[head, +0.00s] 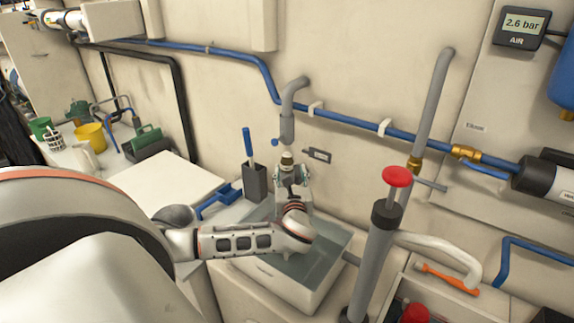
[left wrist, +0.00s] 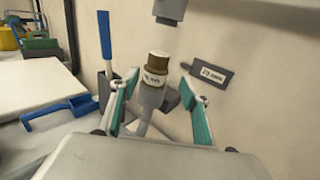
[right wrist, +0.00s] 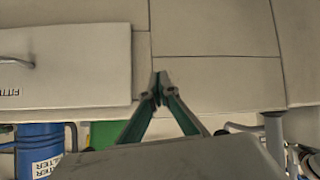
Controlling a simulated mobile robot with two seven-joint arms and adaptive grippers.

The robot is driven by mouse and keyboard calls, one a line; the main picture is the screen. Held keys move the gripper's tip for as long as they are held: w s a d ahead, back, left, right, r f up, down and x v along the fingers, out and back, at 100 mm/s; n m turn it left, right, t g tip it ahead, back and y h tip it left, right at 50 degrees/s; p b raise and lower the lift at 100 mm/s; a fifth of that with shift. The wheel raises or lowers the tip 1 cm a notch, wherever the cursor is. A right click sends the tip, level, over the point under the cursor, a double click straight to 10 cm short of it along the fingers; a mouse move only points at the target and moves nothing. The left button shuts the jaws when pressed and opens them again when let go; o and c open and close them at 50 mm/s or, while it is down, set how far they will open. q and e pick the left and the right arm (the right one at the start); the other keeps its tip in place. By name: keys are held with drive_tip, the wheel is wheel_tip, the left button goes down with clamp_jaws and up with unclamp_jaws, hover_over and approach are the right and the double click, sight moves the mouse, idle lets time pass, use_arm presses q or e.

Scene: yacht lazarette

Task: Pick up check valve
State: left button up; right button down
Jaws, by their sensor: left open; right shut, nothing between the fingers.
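The check valve (head: 287,158) appears to be the small brass-and-white cylinder with a printed label. It stands upright below the open end of a grey wall pipe (head: 287,127), with a gap between them. In the left wrist view the valve (left wrist: 154,75) sits on a grey stub, between the teal-padded fingers and apart from both. My left gripper (head: 291,178) is open, with its fingers on either side of the valve. The valve's lower part is partly hidden by my gripper. My right gripper (right wrist: 160,80) is shut and empty; the head view does not show it.
A dark holder with a blue-handled tool (head: 248,145) stands just left of the valve. A blue bracket-like item (head: 218,199) lies nearby. A grey pump with a red knob (head: 397,177) rises at the right. A wall tag (left wrist: 210,76) is behind the valve.

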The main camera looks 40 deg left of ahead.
sight(287, 164)
use_arm(q)
drive_tip(key=x, duration=0.4)
drive_tip(key=shift+s+a+r+p, duration=0.1)
drive_tip(key=shift+a+r+p, duration=0.25)
drive_tip(key=shift+a+p, duration=0.1)
drive_tip(key=shift+w+a+f, duration=0.1)
drive_tip(key=shift+w+a, duration=0.2)
drive_tip(key=shift+w, duration=0.05)
clamp_jaws()
